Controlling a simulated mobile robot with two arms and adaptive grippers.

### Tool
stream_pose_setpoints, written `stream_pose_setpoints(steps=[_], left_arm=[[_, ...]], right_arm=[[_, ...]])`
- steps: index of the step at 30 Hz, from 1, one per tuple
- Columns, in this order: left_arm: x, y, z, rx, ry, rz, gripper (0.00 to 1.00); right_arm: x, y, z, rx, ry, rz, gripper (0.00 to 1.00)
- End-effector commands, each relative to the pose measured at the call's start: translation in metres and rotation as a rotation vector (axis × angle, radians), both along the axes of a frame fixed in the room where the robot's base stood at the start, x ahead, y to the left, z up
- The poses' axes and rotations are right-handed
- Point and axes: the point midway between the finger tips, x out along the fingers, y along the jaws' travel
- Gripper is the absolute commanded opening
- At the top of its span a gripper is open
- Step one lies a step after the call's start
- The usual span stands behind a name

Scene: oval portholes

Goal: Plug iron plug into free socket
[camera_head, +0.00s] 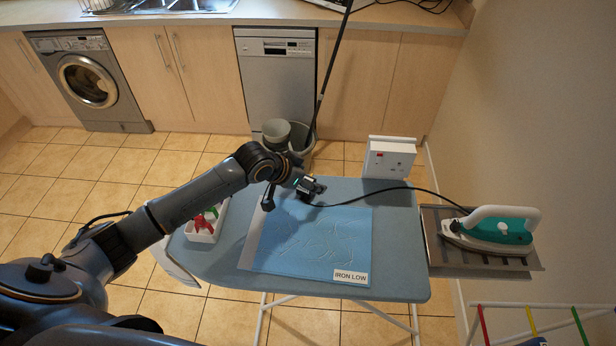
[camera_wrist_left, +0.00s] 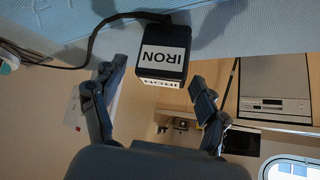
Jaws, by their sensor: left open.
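The black iron plug (camera_wrist_left: 163,52), with white IRON labels, shows in the left wrist view. It lies between and just beyond the spread fingers of my left gripper (camera_wrist_left: 156,76), which is open. In the head view my left gripper (camera_head: 312,188) is low over the back middle of the ironing board (camera_head: 400,240) and largely hides the plug. A black cord runs from there to the teal and white iron (camera_head: 500,230) at right. The white socket box (camera_head: 390,158) stands at the board's back edge, right of the gripper; a red switch and socket holes show on it. My right gripper is out of view.
The iron sits on a metal rest (camera_head: 440,250). A blue cloth (camera_head: 300,240) marked IRON LOW lies on the board. A white tray (camera_head: 205,233) with red and green items is at left. A bin (camera_head: 300,140) stands behind.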

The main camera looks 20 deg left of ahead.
Motion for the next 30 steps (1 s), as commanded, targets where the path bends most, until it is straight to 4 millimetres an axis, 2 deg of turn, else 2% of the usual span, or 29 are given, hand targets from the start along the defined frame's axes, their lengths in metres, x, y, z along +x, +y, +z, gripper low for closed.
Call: stream_pose_setpoints(steps=[4,8,15,21,30], left_arm=[[-0.003,0.003,0.004,0.001,0.000,0.001,0.74],[-0.015,0.009,0.018,0.003,-0.002,-0.001,0.74],[-0.046,0.024,0.057,0.003,-0.002,-0.001,0.74],[-0.064,0.034,0.081,0.002,-0.001,0.001,0.74],[-0.072,0.036,0.090,0.000,0.001,-0.001,0.74]], right_arm=[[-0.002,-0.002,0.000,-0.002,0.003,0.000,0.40],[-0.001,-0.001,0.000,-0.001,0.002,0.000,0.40],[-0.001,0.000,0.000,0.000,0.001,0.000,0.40],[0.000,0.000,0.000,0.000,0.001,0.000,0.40],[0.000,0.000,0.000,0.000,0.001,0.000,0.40]])
